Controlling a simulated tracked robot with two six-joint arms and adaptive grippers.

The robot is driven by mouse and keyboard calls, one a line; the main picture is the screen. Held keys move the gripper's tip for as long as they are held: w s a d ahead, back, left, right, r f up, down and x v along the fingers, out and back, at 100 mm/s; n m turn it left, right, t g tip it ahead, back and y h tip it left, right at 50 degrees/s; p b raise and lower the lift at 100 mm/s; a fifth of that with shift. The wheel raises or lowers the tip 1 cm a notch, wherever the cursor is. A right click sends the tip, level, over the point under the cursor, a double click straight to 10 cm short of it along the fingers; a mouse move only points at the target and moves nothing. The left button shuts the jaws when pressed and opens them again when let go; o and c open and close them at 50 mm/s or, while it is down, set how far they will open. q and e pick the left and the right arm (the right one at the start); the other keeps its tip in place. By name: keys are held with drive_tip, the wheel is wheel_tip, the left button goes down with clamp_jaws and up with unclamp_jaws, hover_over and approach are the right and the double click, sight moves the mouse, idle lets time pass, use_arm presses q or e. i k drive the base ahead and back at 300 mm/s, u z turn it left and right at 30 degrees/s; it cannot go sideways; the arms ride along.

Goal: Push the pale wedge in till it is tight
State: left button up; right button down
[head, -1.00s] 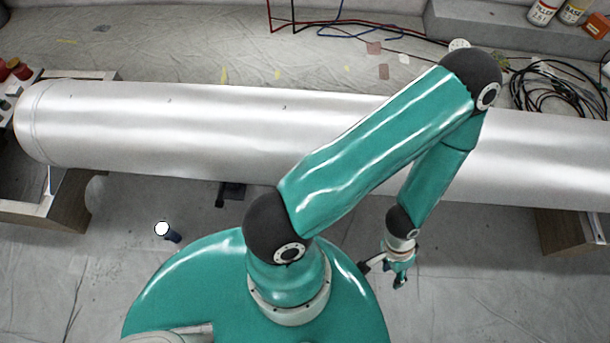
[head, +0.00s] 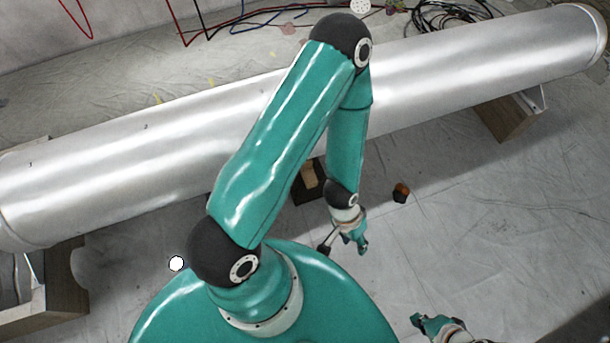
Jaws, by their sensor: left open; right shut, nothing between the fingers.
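A pale tan piece (head: 310,174), which looks like the wedge, shows beside a dark block (head: 303,194) just below the silver pipe (head: 130,150). My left arm covers part of this spot, so I cannot tell how tight the piece sits. My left gripper (head: 346,243) is open and empty over the floor, below and right of the tan piece and apart from it. My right gripper (head: 424,322) is shut and empty at the bottom edge, well away from the pipe.
Wooden supports stand under the pipe at right (head: 507,118) and left (head: 62,285). A small orange-brown and dark object (head: 401,193) lies on the floor right of my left gripper. A white-topped item (head: 176,263) is at left. Cables (head: 440,15) lie behind the pipe. Floor at right is clear.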

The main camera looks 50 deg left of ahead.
sight(307, 172)
drive_tip(key=u, duration=0.6)
drive_tip(key=k, duration=0.65)
drive_tip(key=z, duration=0.5)
drive_tip(key=i, duration=0.15)
drive_tip(key=u, duration=2.35)
drive_tip(key=i, duration=0.5)
drive_tip(key=z, duration=0.25)
drive_tip(key=k, duration=0.55)
drive_tip(key=u, duration=0.2)
drive_tip(key=i, duration=0.4)
